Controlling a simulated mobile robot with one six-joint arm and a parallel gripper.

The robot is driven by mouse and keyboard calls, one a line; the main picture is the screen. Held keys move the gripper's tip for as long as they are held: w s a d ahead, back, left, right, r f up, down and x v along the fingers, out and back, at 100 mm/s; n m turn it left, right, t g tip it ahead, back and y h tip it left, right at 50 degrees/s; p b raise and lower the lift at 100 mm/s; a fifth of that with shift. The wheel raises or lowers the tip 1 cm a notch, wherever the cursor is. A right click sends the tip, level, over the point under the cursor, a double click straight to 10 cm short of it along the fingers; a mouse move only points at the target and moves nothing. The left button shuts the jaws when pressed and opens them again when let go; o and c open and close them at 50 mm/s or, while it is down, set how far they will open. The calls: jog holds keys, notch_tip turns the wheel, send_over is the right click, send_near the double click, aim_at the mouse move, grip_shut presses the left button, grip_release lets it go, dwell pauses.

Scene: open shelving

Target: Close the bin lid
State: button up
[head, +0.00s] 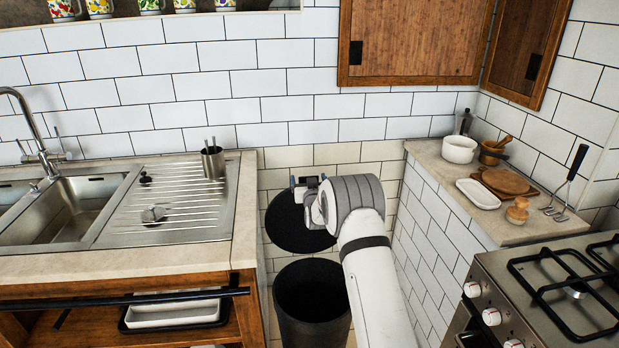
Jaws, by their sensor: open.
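The black bin (302,312) stands on the floor in the gap between the sink counter and the right-hand tiled counter. Its mouth is open and its inside looks dark. The round black lid (292,228) is raised, standing up behind the bin near the tiled wall. My gripper (299,184) is at the upper right edge of the lid, partly hidden by my white arm. It is open, and I see nothing held in it. I cannot tell whether it touches the lid. My arm covers part of the bin's right side.
The sink counter (245,215) bounds the gap on the left, with a metal cup (213,162) near its edge. The tiled counter (425,235) bounds it on the right, and a stove (550,300) stands in front of that. Wooden cupboards (415,38) hang above.

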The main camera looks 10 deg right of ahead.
jog(key=shift+w, duration=1.15)
jog(key=shift+c, duration=0.2)
